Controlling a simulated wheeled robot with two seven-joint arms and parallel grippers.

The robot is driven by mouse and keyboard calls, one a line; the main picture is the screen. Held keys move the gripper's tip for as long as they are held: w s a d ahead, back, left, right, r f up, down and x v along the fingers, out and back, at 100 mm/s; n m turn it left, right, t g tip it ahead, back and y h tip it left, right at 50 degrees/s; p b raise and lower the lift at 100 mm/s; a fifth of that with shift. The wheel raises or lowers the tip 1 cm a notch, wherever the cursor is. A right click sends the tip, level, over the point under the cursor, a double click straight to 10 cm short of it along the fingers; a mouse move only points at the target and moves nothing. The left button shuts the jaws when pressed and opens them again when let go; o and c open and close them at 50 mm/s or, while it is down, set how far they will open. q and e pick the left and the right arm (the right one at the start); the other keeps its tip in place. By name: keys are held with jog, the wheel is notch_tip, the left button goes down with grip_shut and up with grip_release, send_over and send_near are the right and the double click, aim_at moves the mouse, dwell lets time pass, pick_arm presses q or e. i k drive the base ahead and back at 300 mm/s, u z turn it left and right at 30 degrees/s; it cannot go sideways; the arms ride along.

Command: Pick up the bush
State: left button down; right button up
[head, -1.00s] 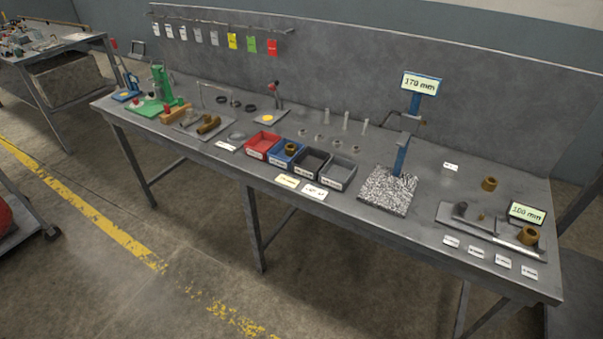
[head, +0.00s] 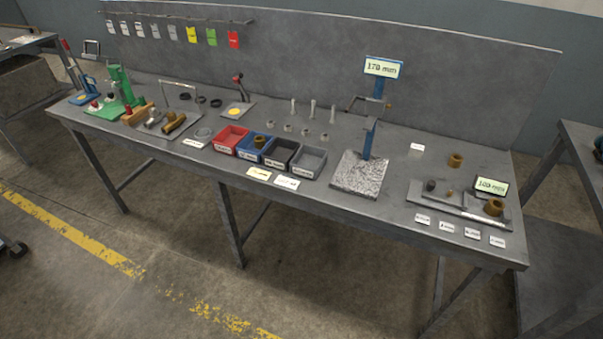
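Several bronze, ring-like pieces that look like bushes are on the long grey workbench (head: 330,215). One bush (head: 455,160) stands alone on the bench top at the right. Another bush (head: 493,206) is on the flat grey measuring device (head: 440,202) in front of the display reading about 100 mm (head: 491,186). A third bush (head: 259,142) is in the blue bin (head: 249,154). A longer bronze piece (head: 173,124) lies on a plate at the left. I cannot tell which one the task means. Neither of my grippers is in view.
A red bin (head: 230,146), a black bin (head: 280,161) and a grey bin (head: 308,168) flank the blue one. A height stand (head: 368,140) rises from a speckled granite block (head: 357,182). White labels line the front edge. The floor before the bench is clear.

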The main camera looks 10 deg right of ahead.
aim_at(495, 206)
jog(key=u, duration=0.3)
jog(key=k, duration=0.35)
jog(key=z, duration=1.15)
jog(key=i, duration=0.3)
jog(key=z, duration=0.65)
